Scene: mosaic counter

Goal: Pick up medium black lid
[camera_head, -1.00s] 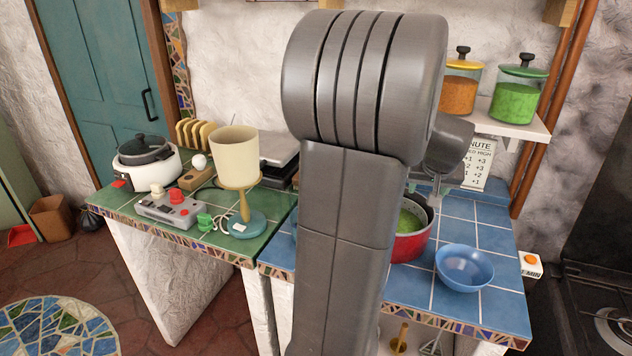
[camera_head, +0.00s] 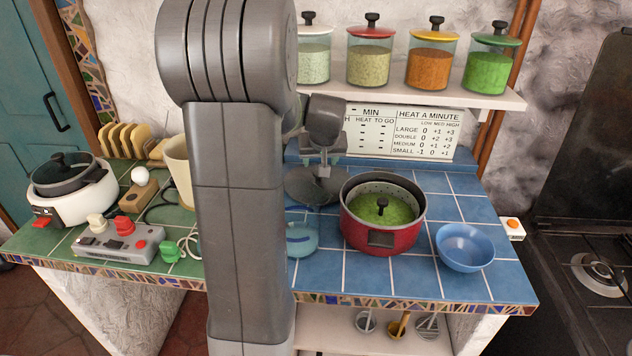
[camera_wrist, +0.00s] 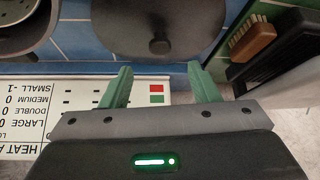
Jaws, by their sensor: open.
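A dark grey-black round lid (camera_head: 312,188) with a small knob lies on the blue tiles at the back of the counter, left of the red pot. My arm partly hides it in the head view. In the wrist view the lid (camera_wrist: 120,22) fills the top middle, with its round knob (camera_wrist: 159,46) showing. My gripper (camera_wrist: 161,72) is open and empty, its two green-grey fingers apart. The knob lies beyond the fingertips, roughly in line with the gap between them. In the head view my gripper (camera_head: 324,160) is above the lid, near the back wall.
The red pot (camera_head: 383,240) with green contents and a black knob stands right of the lid. A blue bowl (camera_head: 465,246) is further right. A shelf (camera_head: 440,94) with several jars overhangs the back. A brush (camera_wrist: 252,38) lies right of the lid in the wrist view.

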